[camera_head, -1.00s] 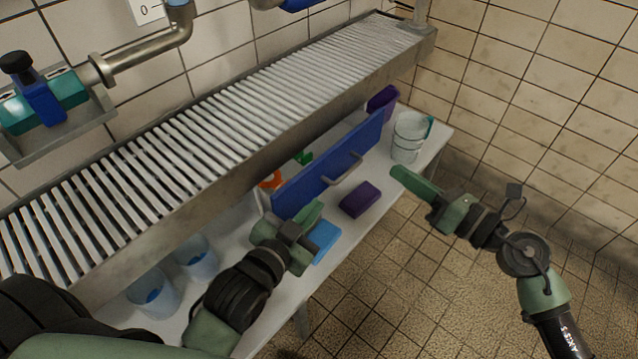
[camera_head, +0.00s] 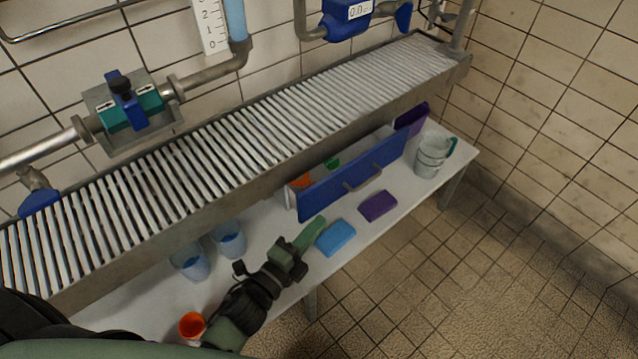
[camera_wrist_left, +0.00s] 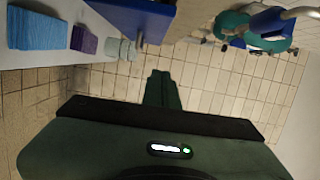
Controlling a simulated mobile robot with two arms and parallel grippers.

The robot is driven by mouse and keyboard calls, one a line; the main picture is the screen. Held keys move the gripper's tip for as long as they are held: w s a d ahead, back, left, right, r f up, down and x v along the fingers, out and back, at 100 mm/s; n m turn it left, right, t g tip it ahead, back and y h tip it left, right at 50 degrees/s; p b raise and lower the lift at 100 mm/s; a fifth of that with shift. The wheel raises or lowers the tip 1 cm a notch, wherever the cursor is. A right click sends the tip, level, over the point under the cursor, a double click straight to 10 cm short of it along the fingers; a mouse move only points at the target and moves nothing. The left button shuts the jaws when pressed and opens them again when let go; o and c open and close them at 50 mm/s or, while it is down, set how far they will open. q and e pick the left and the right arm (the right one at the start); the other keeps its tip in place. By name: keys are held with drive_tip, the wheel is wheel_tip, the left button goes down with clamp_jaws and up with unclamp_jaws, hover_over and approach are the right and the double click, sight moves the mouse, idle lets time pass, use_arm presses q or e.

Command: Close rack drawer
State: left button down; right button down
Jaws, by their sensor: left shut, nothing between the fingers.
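The rack drawer with its blue front (camera_head: 335,186) and grey handle (camera_head: 363,180) stands partly open under the slatted rack. Orange and green items show inside it. My left gripper (camera_head: 314,230) is shut and empty, in front of the drawer's left end and left of the light blue block. I cannot tell whether it touches the drawer front. In the left wrist view, the shut fingers (camera_wrist_left: 163,88) point toward the tiled wall, and part of the blue drawer front (camera_wrist_left: 130,14) shows at the top. My right gripper is not in view.
On the white shelf lie a light blue block (camera_head: 336,237) and a purple block (camera_head: 378,206). A clear cup stack (camera_head: 431,158) stands at right. Two bluish cups (camera_head: 190,262) and an orange cup (camera_head: 192,325) stand left. The metal rack (camera_head: 230,150) overhangs the shelf.

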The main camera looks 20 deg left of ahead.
use_arm(q)
drive_tip(key=w, duration=1.1)
drive_tip(key=shift+w+d+m, duration=0.25)
drive_tip(key=shift+m, duration=0.05)
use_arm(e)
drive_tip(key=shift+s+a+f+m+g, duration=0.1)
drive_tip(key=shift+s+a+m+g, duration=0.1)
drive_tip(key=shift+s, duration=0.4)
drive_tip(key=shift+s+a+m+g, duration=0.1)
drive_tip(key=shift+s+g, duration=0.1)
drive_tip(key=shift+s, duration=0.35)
